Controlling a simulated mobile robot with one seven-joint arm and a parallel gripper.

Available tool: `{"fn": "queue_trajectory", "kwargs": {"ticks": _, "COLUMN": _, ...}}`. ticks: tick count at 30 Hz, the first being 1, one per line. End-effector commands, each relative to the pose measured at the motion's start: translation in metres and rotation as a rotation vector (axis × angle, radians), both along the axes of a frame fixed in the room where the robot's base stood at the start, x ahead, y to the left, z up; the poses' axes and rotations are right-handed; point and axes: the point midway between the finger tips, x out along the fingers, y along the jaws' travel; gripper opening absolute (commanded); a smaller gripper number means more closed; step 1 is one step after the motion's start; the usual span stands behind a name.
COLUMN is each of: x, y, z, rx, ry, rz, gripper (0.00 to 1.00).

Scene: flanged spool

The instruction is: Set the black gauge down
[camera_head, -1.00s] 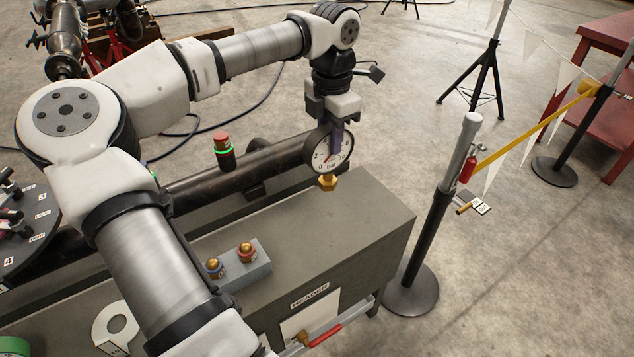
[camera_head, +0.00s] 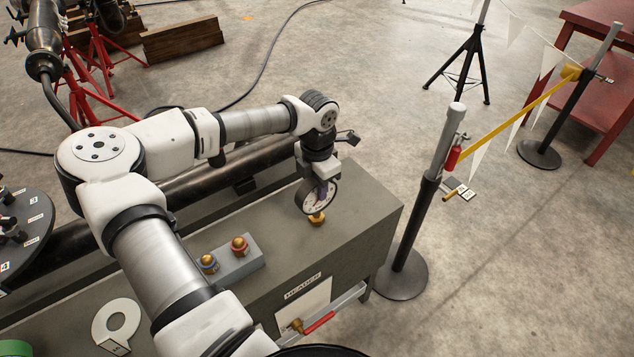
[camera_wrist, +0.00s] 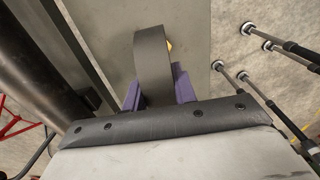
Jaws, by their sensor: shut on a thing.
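The black gauge (camera_head: 314,200) is a round dial with a black rim, a white face and a brass fitting below. My gripper (camera_head: 322,186) is shut on it from above and holds it upright over the right part of the grey bench top (camera_head: 352,196). The brass end is very close to the top; I cannot tell whether it touches. In the wrist view the gauge's dark rim (camera_wrist: 153,62) stands between my purple finger pads (camera_wrist: 158,92). The face is hidden there, and only a bit of brass shows.
A grey block with two brass-topped fittings (camera_head: 238,246) sits on the bench left of the gauge. A white ring (camera_head: 98,318) lies further left. A black pipe (camera_head: 215,170) runs along the back. A barrier post (camera_head: 415,220) stands off the bench's right end. Bench top around the gauge is clear.

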Motion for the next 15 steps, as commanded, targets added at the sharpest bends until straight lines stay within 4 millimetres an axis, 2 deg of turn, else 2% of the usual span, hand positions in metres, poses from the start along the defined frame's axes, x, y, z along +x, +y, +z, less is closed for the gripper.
{"fn": "queue_trajectory", "kwargs": {"ticks": 9, "x": 0.0007, "y": 0.0002, "z": -0.0037, "rx": 0.000, "ry": -0.002, "rz": 0.001, "gripper": 0.00}}
{"fn": "queue_trajectory", "kwargs": {"ticks": 10, "x": 0.0005, "y": 0.0003, "z": -0.0023, "rx": 0.001, "ry": -0.002, "rz": 0.001, "gripper": 0.31}}
{"fn": "queue_trajectory", "kwargs": {"ticks": 14, "x": 0.0004, "y": 0.0004, "z": -0.0019, "rx": 0.001, "ry": -0.001, "rz": 0.001, "gripper": 0.48}}
{"fn": "queue_trajectory", "kwargs": {"ticks": 15, "x": 0.0004, "y": 0.0004, "z": -0.0019, "rx": 0.001, "ry": -0.001, "rz": 0.001, "gripper": 0.49}}
